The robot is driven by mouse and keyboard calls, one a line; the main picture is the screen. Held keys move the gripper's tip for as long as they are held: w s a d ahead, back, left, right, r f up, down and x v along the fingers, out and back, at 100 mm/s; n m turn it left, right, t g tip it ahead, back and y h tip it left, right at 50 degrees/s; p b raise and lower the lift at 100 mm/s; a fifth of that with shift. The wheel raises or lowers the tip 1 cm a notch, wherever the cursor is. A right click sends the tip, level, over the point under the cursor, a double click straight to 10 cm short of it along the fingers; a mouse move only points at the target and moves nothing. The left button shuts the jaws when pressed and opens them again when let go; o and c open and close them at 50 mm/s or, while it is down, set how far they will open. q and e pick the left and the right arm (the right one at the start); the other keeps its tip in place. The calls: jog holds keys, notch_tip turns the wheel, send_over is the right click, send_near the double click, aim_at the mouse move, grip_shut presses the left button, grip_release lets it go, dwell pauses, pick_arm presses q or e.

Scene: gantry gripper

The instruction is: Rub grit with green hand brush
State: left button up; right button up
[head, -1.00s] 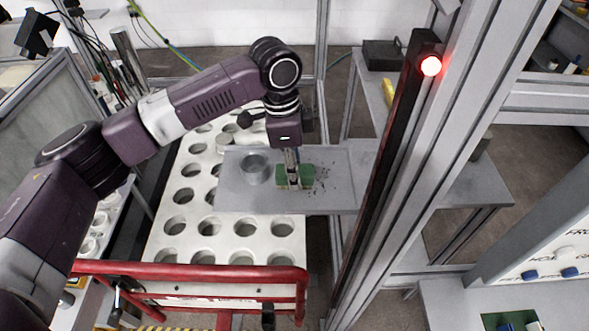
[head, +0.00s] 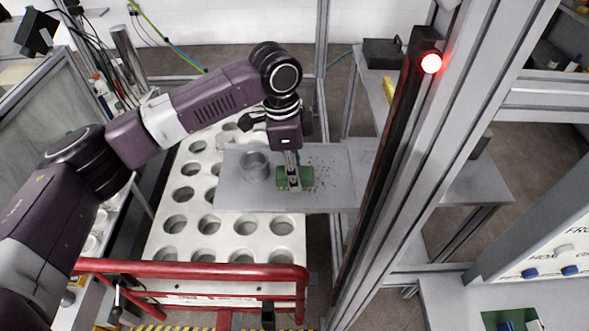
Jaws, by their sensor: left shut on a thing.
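The green hand brush (head: 307,178) is on the grey metal plate (head: 235,196) in the middle of the head view. My left gripper (head: 293,178) points down from above and is shut on the brush. The grit (head: 326,168) shows as dark specks on the plate, mostly just right of and behind the brush. The brush stands at the left edge of the specks. The gripper and brush hide the plate beneath them. My right gripper is not in view.
A white rack with round holes (head: 190,226) lies under and left of the plate. A red rail (head: 200,270) is in front. A metal post with a red lamp (head: 431,63) rises at the right.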

pick_arm(q)
jog(key=shift+f, duration=0.25)
jog(key=shift+d, duration=0.15)
